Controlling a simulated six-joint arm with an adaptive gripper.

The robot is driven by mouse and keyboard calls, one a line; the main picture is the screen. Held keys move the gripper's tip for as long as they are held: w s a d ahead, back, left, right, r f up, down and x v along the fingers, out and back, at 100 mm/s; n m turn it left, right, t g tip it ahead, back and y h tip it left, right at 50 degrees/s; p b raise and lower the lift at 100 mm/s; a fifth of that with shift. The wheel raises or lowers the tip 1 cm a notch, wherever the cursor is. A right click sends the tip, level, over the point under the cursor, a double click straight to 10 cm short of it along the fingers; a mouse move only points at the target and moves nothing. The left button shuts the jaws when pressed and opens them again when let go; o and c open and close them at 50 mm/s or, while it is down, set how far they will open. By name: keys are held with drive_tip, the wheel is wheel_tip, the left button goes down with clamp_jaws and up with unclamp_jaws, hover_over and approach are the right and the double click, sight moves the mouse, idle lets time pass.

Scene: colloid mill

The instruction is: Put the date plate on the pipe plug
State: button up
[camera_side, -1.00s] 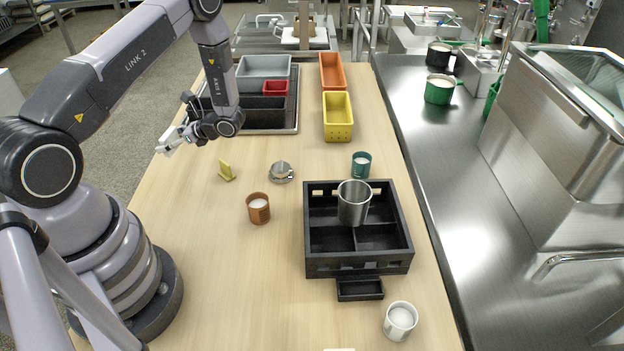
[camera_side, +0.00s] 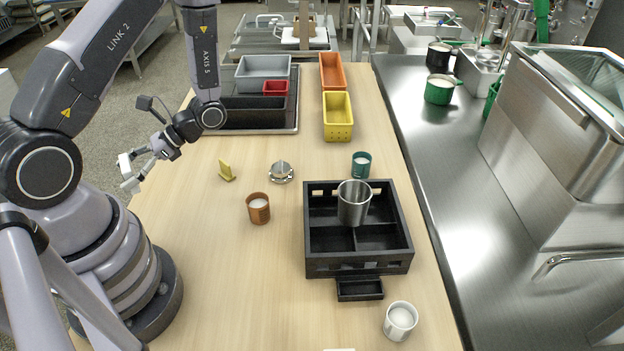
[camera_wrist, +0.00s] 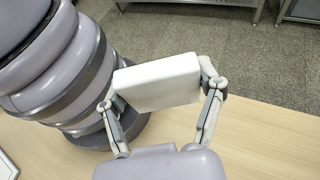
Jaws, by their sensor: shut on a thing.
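A white flat rectangular block, taken to be the date plate (camera_side: 126,172), is in my gripper (camera_side: 139,163). The wrist view shows the plate (camera_wrist: 158,82) held at its two short ends between the fingertips, with a broad white face in sight. My gripper is shut on it, above the table's left edge near my base. A round silver metal piece with a raised middle, taken to be the pipe plug (camera_side: 281,173), stands on the table to the right of my gripper, well apart from it. Nothing lies on its top.
A yellow bracket (camera_side: 226,171) stands between my gripper and the plug. A brown cup (camera_side: 258,208) is nearer the camera. A black divided crate (camera_side: 318,265) holding a steel cup (camera_side: 354,204) is to the right, with a teal cup (camera_side: 361,165) behind. Bins stand at the back.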

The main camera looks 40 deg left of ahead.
drive_tip(key=w+d+n+t+h, duration=0.2)
drive_tip(key=w+d+n+h, duration=0.1)
drive_tip(key=d+n+h, duration=0.7)
drive_tip(key=w+d+f+n+t+h, duration=0.2)
drive_tip(key=w+d+n+t+h, duration=0.35)
drive_tip(key=w, duration=0.25)
drive_tip(key=n+t+y, duration=0.3)
drive_tip(key=n+t, duration=1.2)
hover_over(282, 167)
wheel_tip(282, 167, down, 2)
drive_tip(key=shift+f+m, duration=0.2)
drive_tip(key=shift+m, duration=0.05)
drive_tip(key=shift+h, duration=0.25)
wheel_tip(282, 167, down, 6)
drive_tip(key=shift+r, duration=0.15)
drive_tip(key=shift+f, duration=0.3)
drive_tip(key=shift+f, duration=0.1)
